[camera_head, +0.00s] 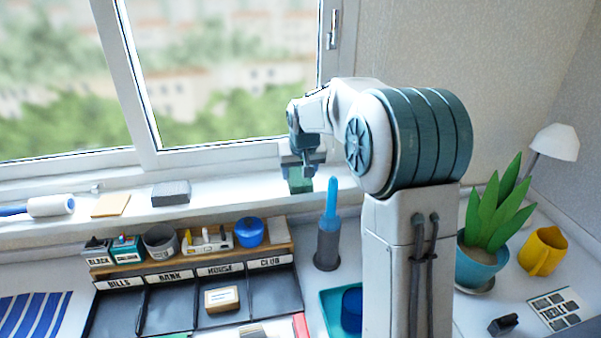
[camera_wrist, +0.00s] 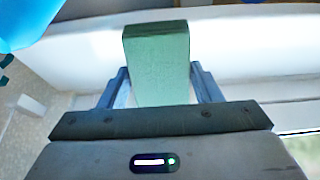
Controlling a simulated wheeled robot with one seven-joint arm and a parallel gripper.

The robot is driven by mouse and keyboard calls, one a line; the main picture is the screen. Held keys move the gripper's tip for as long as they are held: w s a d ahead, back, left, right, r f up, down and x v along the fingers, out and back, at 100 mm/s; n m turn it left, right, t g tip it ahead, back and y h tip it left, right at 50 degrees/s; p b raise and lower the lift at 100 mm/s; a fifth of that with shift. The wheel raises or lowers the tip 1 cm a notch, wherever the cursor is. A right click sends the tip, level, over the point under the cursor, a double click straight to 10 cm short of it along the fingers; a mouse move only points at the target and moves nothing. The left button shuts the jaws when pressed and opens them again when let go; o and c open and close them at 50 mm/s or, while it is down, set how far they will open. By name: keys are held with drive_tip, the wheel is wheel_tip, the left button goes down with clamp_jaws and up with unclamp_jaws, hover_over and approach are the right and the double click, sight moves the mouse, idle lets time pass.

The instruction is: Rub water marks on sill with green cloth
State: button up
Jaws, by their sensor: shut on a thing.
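My gripper (camera_head: 301,167) is over the right part of the white window sill (camera_head: 130,188). It is shut on a green cloth (camera_head: 299,180), a block-shaped piece that hangs below the fingers. In the wrist view the green cloth (camera_wrist: 157,65) stands out between the two blue-grey fingers, with the pale sill (camera_wrist: 240,55) behind it. I cannot tell whether the cloth touches the sill. I cannot make out any water marks on the sill in either view.
On the sill lie a grey block (camera_head: 171,193), a tan pad (camera_head: 110,205) and a white roller (camera_head: 50,206). Below stand a wooden rack (camera_head: 190,256) with several small items, a blue-handled brush in a dark holder (camera_head: 328,245) and a potted plant (camera_head: 483,262).

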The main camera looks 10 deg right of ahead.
drive_tip(key=shift+w+r+p, duration=0.2)
drive_tip(key=shift+w+p, duration=1.1)
drive_tip(key=shift+w, duration=1.2)
drive_tip(key=shift+r, duration=0.15)
drive_tip(key=shift+r+p, duration=2)
drive_tip(key=shift+r, duration=0.85)
drive_tip(key=shift+r, duration=0.1)
drive_tip(key=shift+r+p, duration=1.05)
drive_tip(key=shift+r, duration=0.4)
